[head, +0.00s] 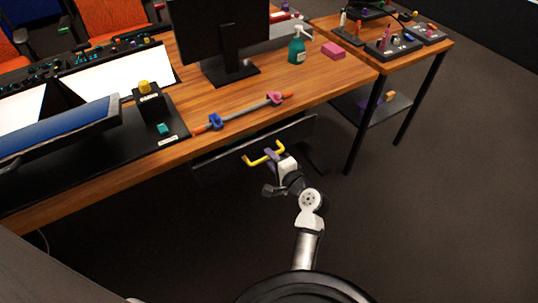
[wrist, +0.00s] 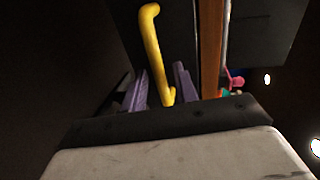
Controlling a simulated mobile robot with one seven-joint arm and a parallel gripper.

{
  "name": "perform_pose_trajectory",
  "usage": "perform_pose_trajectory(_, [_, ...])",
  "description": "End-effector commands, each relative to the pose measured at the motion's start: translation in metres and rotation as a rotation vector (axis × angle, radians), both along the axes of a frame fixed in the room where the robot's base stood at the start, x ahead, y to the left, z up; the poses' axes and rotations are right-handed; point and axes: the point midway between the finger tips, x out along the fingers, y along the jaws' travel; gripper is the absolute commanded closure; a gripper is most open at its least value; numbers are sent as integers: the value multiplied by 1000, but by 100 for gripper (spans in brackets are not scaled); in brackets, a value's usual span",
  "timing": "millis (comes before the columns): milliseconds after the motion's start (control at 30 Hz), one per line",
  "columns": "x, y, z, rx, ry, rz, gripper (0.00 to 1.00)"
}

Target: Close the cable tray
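The cable tray (head: 226,161) is a dark panel hanging under the front edge of the wooden desk. A yellow bar handle (head: 250,160) sticks out from its front. My gripper (head: 272,157) is at the right part of the handle, below the desk edge. In the wrist view, the yellow handle (wrist: 154,50) runs between the two purple fingers of my gripper (wrist: 160,87). The fingers stand apart, with a gap visible beside the handle, so the gripper looks open around it. The tray's inside is too dark to make out.
The desk (head: 200,100) carries a monitor (head: 222,38), a grey bar with orange ends (head: 245,112), a green spray bottle (head: 297,46) and a black box with a yellow knob (head: 150,102). A side table (head: 400,60) stands at the right. The floor around my arm is clear.

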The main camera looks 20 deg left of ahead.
Motion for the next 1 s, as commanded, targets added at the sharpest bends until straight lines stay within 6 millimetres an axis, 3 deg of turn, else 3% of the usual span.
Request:
perform_pose_trajectory(200, [10, 13, -3, -1, 1, 0, 70])
perform_pose_trajectory(467, [10, 13, -4, -1, 0, -1, 70])
perform_pose_trajectory(700, [10, 13, -4, 0, 1, -1, 99])
perform_pose_trajectory(1000, [11, 14, -4, 1, 1, 0, 100])
